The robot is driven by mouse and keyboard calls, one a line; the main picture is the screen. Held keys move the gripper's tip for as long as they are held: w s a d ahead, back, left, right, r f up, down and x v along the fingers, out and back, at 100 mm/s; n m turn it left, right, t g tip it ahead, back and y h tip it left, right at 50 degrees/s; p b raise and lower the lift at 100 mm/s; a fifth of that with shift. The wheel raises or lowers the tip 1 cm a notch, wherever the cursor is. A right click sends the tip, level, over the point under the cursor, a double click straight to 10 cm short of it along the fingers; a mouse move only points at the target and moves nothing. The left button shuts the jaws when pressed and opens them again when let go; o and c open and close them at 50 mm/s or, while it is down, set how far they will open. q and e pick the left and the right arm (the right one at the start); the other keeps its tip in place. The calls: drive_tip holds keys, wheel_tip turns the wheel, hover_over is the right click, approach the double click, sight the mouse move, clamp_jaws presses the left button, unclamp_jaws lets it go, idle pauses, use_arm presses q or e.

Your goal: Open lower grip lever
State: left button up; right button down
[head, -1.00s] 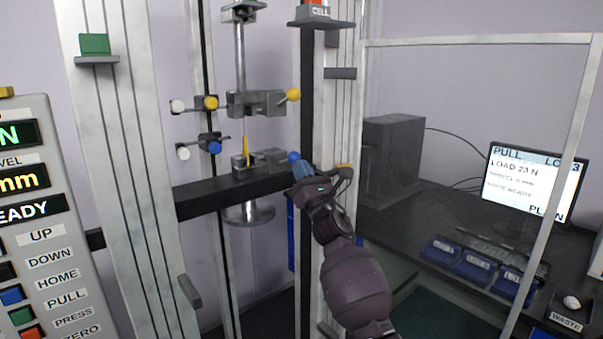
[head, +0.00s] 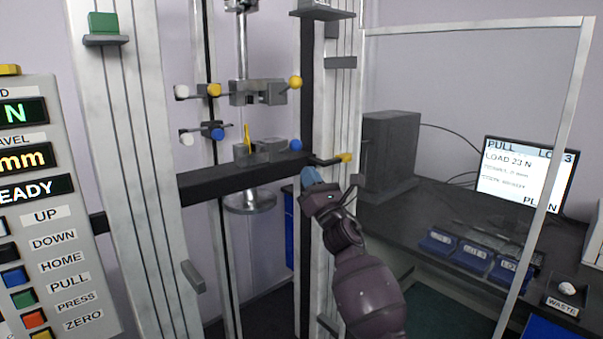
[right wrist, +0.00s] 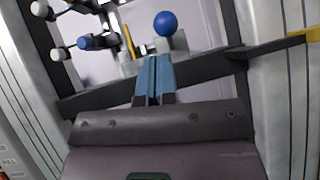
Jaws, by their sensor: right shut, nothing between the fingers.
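The lower grip (head: 260,150) is a grey block on the dark crossbar, with a yellow strip (head: 247,137) standing upright in it. Its lever ends in a blue ball (head: 295,145) on the right side; the ball also shows in the right wrist view (right wrist: 165,23). My right gripper (head: 308,174) has blue fingers, is shut and empty, and is just below and right of the blue ball, apart from it. In the right wrist view its fingers (right wrist: 154,75) lie together, pointing toward the grip, with the ball beyond their tips. My left gripper is not in view.
The upper grip (head: 258,92) with its yellow ball (head: 295,82) is above. The dark crossbar (head: 200,184) runs below the grip, and a yellow-tipped bracket (head: 344,158) juts out at the right column. A control panel (head: 50,220) stands left.

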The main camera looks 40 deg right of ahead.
drive_tip(key=s+f, duration=0.1)
drive_tip(key=s, duration=0.7)
drive_tip(key=shift+s+d+f, duration=0.1)
idle(0.4)
drive_tip(key=s+a+f+m+g, duration=0.1)
drive_tip(key=a+f+m+g, duration=0.2)
drive_tip(key=f+m, duration=0.55)
drive_tip(key=s+a+f+m+g+h, duration=0.1)
drive_tip(key=s+a+f+m+g, duration=0.1)
drive_tip(key=f+m, duration=0.65)
drive_tip(key=s+a+f+m+g, duration=0.1)
drive_tip(key=a+f+m+g, duration=0.2)
drive_tip(key=f+m, duration=0.6)
drive_tip(key=s+a+f+m+g+y, duration=0.1)
drive_tip(key=s+a+f+m+g, duration=0.2)
drive_tip(key=s+f, duration=0.5)
drive_tip(key=s+a+f+m+g+y, duration=0.1)
drive_tip(key=s+a+f+m+g, duration=0.2)
drive_tip(key=s+a+f, duration=0.3)
drive_tip(key=s+f, duration=0.3)
drive_tip(key=s, duration=0.4)
drive_tip(key=shift+s+f, duration=0.15)
drive_tip(key=shift+f, duration=0.15)
